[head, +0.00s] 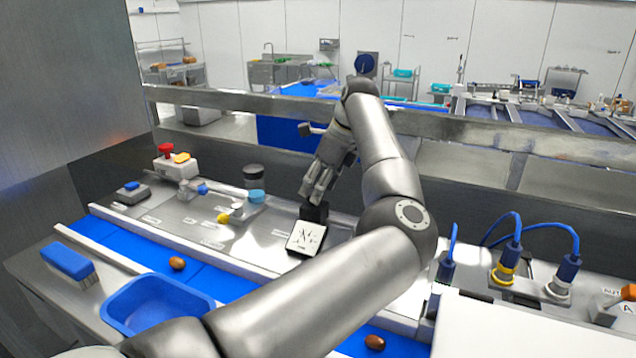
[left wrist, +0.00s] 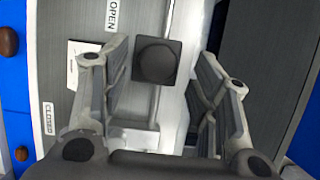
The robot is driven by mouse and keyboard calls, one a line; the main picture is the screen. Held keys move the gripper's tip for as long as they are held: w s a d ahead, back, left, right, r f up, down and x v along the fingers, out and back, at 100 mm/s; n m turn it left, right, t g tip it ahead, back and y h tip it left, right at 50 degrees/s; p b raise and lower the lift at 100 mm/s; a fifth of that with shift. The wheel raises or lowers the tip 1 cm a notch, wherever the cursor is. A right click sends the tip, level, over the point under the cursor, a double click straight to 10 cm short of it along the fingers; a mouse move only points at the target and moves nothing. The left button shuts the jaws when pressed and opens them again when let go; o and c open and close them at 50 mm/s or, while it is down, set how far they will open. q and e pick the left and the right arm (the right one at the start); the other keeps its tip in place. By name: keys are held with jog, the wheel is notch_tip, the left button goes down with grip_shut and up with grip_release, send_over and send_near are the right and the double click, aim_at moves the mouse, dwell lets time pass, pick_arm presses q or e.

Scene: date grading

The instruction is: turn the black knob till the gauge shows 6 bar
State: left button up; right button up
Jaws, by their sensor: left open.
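The black knob (head: 314,212) stands on the steel panel behind the gauge, just below my left gripper's fingertips. In the left wrist view a white plate, likely the gauge (left wrist: 77,48), is partly hidden by a finger. My left gripper (head: 316,198) is open and also shows in the left wrist view (left wrist: 160,88). My right gripper is not in view.
In front are a blue belt (head: 215,284), a blue tray (head: 160,300) and a brush (head: 68,262). Blue-cabled connectors (head: 505,262) stand right.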

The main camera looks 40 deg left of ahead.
pick_arm(q)
jog(key=shift+s+a+f, duration=0.25)
jog(key=shift+a+f, duration=0.1)
jog(key=shift+f, duration=0.3)
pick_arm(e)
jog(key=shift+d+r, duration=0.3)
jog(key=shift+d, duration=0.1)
